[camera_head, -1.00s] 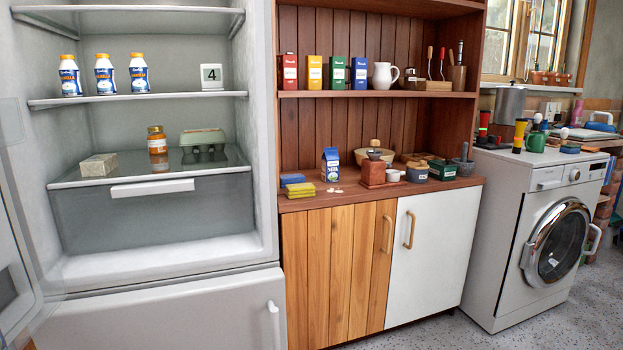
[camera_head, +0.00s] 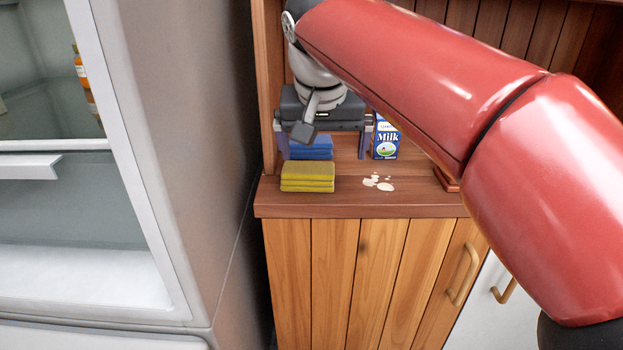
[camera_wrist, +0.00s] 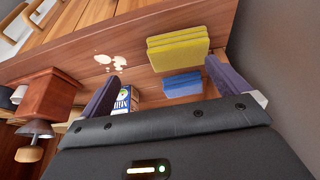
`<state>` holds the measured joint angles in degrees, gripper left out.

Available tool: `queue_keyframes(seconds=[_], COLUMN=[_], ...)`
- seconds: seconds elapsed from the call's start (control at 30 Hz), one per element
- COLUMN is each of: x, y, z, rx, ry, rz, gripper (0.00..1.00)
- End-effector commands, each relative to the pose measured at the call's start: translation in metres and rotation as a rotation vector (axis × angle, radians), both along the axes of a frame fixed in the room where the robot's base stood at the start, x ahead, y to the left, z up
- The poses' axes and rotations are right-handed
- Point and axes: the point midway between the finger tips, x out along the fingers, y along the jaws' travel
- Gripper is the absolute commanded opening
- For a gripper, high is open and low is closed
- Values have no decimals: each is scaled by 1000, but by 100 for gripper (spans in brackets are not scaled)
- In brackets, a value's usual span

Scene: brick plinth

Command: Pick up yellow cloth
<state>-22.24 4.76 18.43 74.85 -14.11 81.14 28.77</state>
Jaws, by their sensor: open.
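The yellow cloth (camera_head: 308,177) is a folded stack lying at the front left of the wooden counter. It also shows in the wrist view (camera_wrist: 178,48). A folded blue cloth (camera_head: 311,147) lies just behind it, and also shows in the wrist view (camera_wrist: 183,84). My gripper (camera_head: 324,147) is open, with its two fingers apart at either side of the blue cloth in the head view, behind the yellow cloth. In the wrist view my gripper (camera_wrist: 160,82) has nothing between its fingers that it grips. I cannot tell its exact height above the counter.
A milk carton (camera_head: 385,140) stands close to the right finger. White spilled bits (camera_head: 378,183) lie on the counter (camera_head: 420,204) right of the yellow cloth. The cabinet's side panel and the fridge (camera_head: 165,150) bound the left. A brown wooden box (camera_wrist: 48,95) shows in the wrist view.

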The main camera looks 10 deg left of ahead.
Motion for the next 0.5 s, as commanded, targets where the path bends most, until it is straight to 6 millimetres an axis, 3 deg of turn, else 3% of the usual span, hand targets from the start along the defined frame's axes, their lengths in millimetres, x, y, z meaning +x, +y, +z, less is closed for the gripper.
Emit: queue_keyframes(seconds=[0.03, 0.13, 0.5], x=[4, 7, 21], y=[15, 30, 36], z=[0, 2, -26], rx=[9, 22, 25], ry=[6, 15, 18], rz=[6, 4, 1], gripper=[100, 100, 100])
